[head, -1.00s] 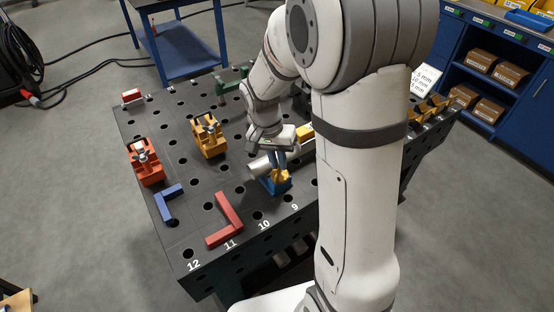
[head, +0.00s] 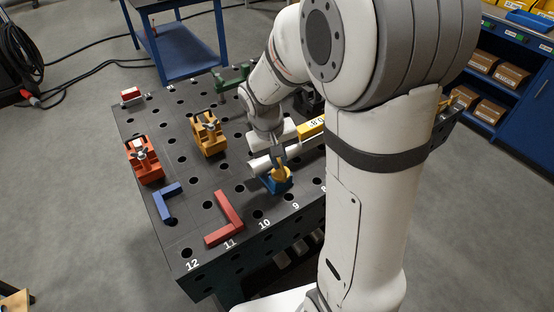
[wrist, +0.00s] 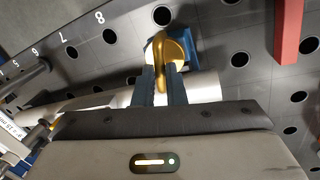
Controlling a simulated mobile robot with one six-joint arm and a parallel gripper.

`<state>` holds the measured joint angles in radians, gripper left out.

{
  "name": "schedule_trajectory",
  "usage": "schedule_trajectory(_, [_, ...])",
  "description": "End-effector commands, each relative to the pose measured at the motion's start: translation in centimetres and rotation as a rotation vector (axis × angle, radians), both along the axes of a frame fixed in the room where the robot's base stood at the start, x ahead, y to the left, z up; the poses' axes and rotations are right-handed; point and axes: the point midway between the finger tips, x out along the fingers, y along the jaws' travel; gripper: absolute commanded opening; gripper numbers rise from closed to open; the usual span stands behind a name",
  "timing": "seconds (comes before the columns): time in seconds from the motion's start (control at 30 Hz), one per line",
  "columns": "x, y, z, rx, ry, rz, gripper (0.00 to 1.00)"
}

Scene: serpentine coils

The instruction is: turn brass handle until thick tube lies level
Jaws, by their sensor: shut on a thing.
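The brass handle (wrist: 160,52) is a rounded golden piece on a blue block (wrist: 196,50). In the head view the handle (head: 281,174) sits on top of the blue block (head: 276,187) near the table's front edge. My gripper (wrist: 164,66) is shut on the handle, with its dark fingers on either side of it. In the head view my gripper (head: 279,160) comes down from behind. The thick silver tube (wrist: 206,87) runs behind the fingers, next to the handle; its end (head: 258,166) shows left of the gripper. My wrist hides its middle, so I cannot tell its tilt.
An orange clamp (head: 146,160), a yellow clamp (head: 208,136), a blue angle bar (head: 164,204) and a red angle bar (head: 229,222) stand to the left on the perforated table. A yellow labelled piece (head: 311,127) is behind my gripper. My arm hides the table's right side.

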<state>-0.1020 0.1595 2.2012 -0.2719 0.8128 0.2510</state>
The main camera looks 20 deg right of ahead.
Motion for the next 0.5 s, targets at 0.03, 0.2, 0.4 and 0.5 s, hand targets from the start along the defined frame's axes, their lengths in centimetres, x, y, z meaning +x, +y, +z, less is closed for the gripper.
schedule_trajectory(0.03, [0.13,0.03,0.06,0.000,-0.006,0.023,0.00])
schedule_trajectory(0.2, [0.11,0.04,0.08,0.000,-0.005,0.071,0.00])
schedule_trajectory(0.4, [0.11,0.07,0.11,0.000,-0.006,0.093,0.00])
schedule_trajectory(0.5, [0.12,0.08,0.12,0.000,-0.006,0.094,0.00])
